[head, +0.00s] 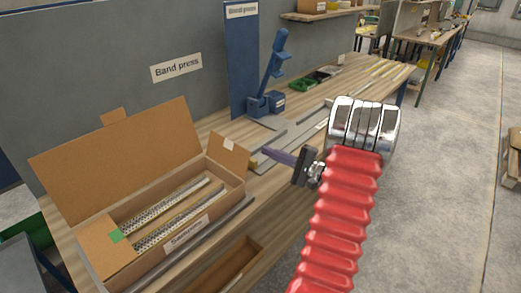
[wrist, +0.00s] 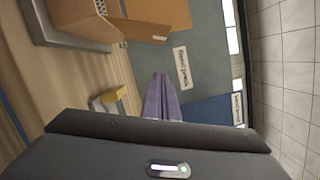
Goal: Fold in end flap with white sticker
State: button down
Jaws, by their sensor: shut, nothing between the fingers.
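An open cardboard box (head: 200,223) stands on the bench at the left of the head view, its lid (head: 120,165) raised at the back. The end flap with the white sticker (head: 229,155) stands up and outward at the box's right end; the sticker (head: 229,143) is near its top. The other end flap, with a green sticker (head: 116,236), lies folded in at the left end. My gripper (head: 272,153) has shut, empty purple fingers, right of the white-sticker flap and apart from it. The fingers also show in the wrist view (wrist: 162,97), with the box (wrist: 75,22) upper left.
Perforated metal strips (head: 172,210) lie in the box. A grey bar (head: 208,233) runs along its front side. A blue press (head: 268,97) and a blue panel (head: 242,55) stand behind my gripper. A shallow wooden tray (head: 222,265) is in front of the box.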

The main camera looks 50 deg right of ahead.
aim_at(227, 154)
jog(key=w+a+r, duration=0.2)
jog(key=w+a, duration=0.4)
jog(key=w, duration=0.2)
jog(key=shift+w+r, duration=0.2)
jog(key=shift+w, duration=0.15)
dwell(0.4)
jog(key=shift+a+r+n, duration=0.1)
jog(key=shift+a+n, duration=0.1)
jog(key=shift+n, duration=0.1)
